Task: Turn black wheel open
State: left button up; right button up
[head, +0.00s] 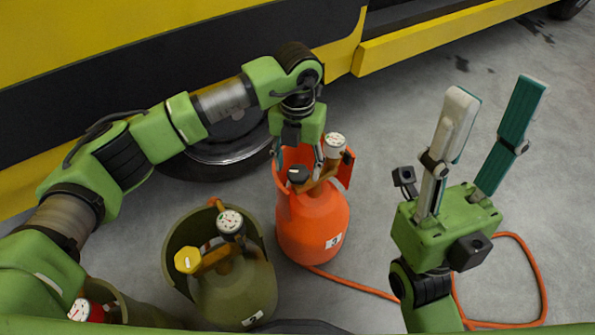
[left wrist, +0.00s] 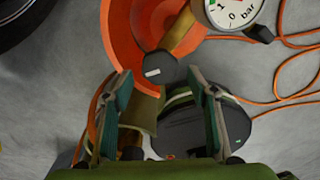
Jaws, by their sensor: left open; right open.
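The black wheel (head: 298,174) sits on the brass valve of an orange cylinder (head: 312,225). In the left wrist view the black wheel (left wrist: 160,67) shows a white mark on its face. My left gripper (head: 297,158) points down over the cylinder's top, open. In the left wrist view, my left fingers (left wrist: 161,76) lie on either side of the wheel, with gaps on both sides. A pressure gauge (head: 335,146) stands beside the wheel, right of it. My right gripper (head: 496,95) is open and empty, fingers pointing up, away from the cylinder.
An olive cylinder (head: 235,292) with a yellow wheel (head: 188,261) and a gauge (head: 230,222) stands left of the orange one. A red wheel (head: 96,313) shows at bottom left. An orange hose (head: 536,270) lies on the floor. A yellow-black vehicle (head: 400,50) stands behind.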

pick_arm(q)
jog(key=shift+f, duration=0.85)
jog(key=c, duration=1.1)
jog(key=shift+r, duration=0.1)
